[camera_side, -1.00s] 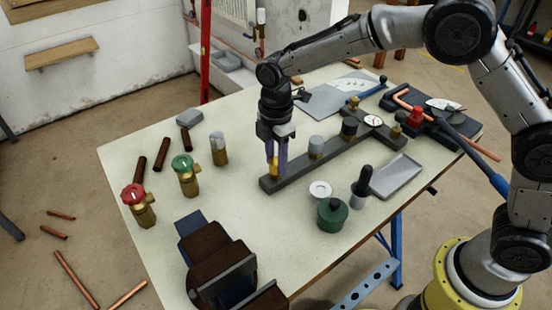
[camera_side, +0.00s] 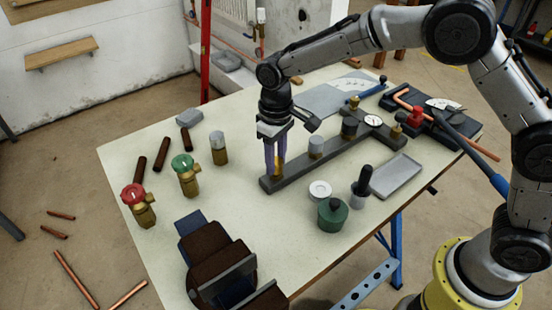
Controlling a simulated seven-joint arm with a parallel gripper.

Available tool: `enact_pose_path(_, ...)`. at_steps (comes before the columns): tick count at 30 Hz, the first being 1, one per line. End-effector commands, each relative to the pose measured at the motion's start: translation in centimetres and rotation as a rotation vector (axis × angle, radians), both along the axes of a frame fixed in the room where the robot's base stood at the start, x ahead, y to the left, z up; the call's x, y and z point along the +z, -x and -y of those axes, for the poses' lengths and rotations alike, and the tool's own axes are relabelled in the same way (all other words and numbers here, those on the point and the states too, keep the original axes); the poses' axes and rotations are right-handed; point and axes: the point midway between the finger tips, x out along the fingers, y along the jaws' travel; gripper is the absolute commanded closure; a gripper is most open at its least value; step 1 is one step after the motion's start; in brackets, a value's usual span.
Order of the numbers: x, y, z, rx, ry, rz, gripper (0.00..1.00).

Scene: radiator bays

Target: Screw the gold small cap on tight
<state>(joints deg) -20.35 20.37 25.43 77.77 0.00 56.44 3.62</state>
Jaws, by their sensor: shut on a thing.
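The gold small cap (camera_side: 278,166) is at the left end of the dark grey manifold bar (camera_side: 330,158). My gripper (camera_side: 275,164) points straight down over that end, and its fingers are shut on the cap, hiding part of it. The cap appears upright on the bar; its thread and seat are too small and covered to see.
On the same bar stand a grey cap (camera_side: 316,147), a dark cap (camera_side: 349,128) and a pressure gauge (camera_side: 373,121). In front are a white ring (camera_side: 320,190), a green pot (camera_side: 332,215) and a grey tray (camera_side: 396,176). Valves with green (camera_side: 183,162) and red (camera_side: 133,196) knobs stand left.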

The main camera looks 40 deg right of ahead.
Motion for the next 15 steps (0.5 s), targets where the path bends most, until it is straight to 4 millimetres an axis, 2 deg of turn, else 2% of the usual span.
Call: enact_pose_path(15, -0.05, 0.0, 0.0, -0.67, 0.0, 0.0, 1.0)
